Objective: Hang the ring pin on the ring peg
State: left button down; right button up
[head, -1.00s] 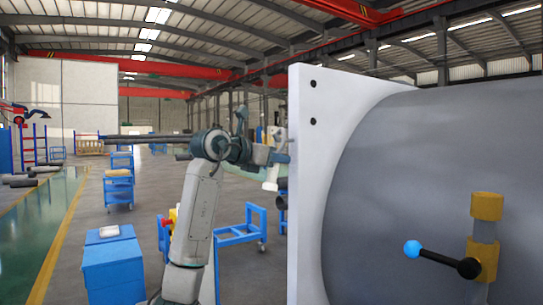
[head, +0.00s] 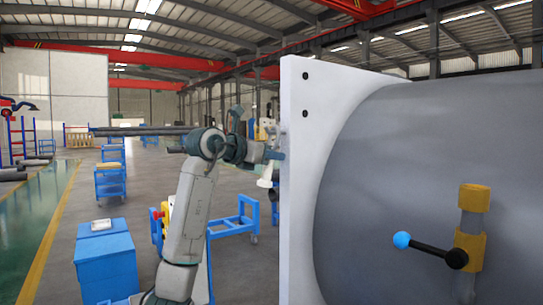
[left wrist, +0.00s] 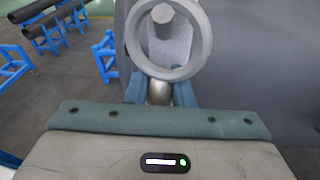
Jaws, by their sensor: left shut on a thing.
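The ring pin's pale grey ring (left wrist: 202,42) stands upright just beyond my left gripper in the left wrist view. My left gripper (left wrist: 160,92) is shut on the pin's metal stem, between its blue-grey fingers. A short grey cylinder (left wrist: 162,22), which looks like the ring peg, shows through the ring's opening. I cannot tell whether the ring is around it or in front of it. In the head view my left gripper (head: 276,154) is at the left edge of the white flange plate (head: 300,200); the ring and peg cannot be made out there. My right gripper is out of view.
The large grey shell (head: 390,180) fills the right side, with yellow blocks (head: 473,198) and a black handle with a blue ball (head: 402,240). Blue carts (head: 235,225) and a blue box (head: 105,265) stand on the floor to the left.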

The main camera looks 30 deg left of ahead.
pick_arm(q)
jog(key=c, duration=1.2)
grip_release()
jog(key=shift+f, duration=0.1)
jog(key=shift+o, duration=0.2)
